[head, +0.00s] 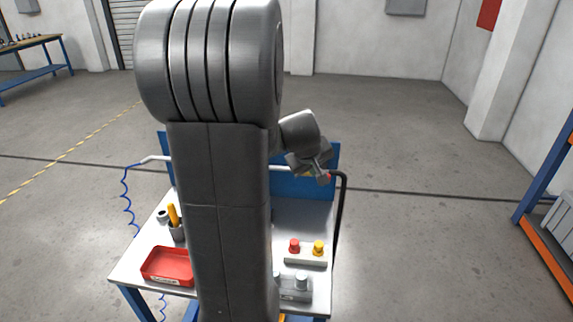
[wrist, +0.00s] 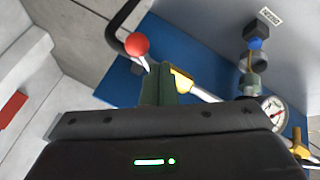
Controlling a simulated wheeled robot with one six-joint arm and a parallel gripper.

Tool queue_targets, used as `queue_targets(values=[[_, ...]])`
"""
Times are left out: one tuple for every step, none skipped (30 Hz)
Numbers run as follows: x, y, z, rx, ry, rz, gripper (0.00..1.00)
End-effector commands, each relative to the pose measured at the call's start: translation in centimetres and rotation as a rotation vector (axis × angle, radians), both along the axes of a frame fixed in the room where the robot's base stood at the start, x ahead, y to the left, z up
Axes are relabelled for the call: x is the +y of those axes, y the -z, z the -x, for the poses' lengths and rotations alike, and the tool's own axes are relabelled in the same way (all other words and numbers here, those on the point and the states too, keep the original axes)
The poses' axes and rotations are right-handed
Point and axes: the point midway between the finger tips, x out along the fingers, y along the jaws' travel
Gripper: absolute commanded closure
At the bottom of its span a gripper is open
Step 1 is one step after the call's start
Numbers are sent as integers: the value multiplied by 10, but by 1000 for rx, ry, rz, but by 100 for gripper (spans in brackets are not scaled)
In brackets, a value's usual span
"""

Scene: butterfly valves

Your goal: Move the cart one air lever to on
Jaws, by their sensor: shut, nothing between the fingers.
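A lever with a red ball knob (wrist: 136,44) and a thin silver stem shows in the wrist view, upper left of my gripper fingers (wrist: 160,70). The stem's lower end runs down close to the fingers, and I cannot tell whether they touch it. My gripper is shut and empty. A yellow part (wrist: 182,80) on a pale pipe (wrist: 203,94) is just right of the fingers, its base hidden behind them. In the head view my gripper (head: 322,172) is at the cart's back right, with a red bit (head: 327,178) beside it. The lever's on or off setting is not readable.
The cart top (head: 300,215) carries a red tray (head: 167,266), a cup with a yellow-handled tool (head: 175,223) and red and yellow buttons (head: 306,250). A blue back panel (head: 300,187) stands behind. A pressure gauge (wrist: 272,110) and blue knob (wrist: 255,44) are right of my fingers.

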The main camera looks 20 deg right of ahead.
Motion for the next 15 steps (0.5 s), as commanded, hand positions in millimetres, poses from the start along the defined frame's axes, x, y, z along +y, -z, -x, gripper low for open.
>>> queue_targets(values=[[-6,-1,1,1,7,-2,100],[-9,0,1,2,6,-1,100],[-12,0,1,2,7,0,100],[-14,0,0,2,7,0,100],[-16,0,0,2,7,0,100],[-19,0,-1,2,7,0,100],[-21,1,-1,1,7,-1,100],[-23,1,-2,2,7,0,100],[-26,1,-3,2,6,0,100],[-28,1,-4,1,6,0,100],[-30,1,-5,2,6,-1,100],[-33,1,-5,2,6,-1,100],[-35,1,-6,2,6,-1,100],[-37,1,-7,2,7,0,100],[-40,1,-9,1,6,0,100]])
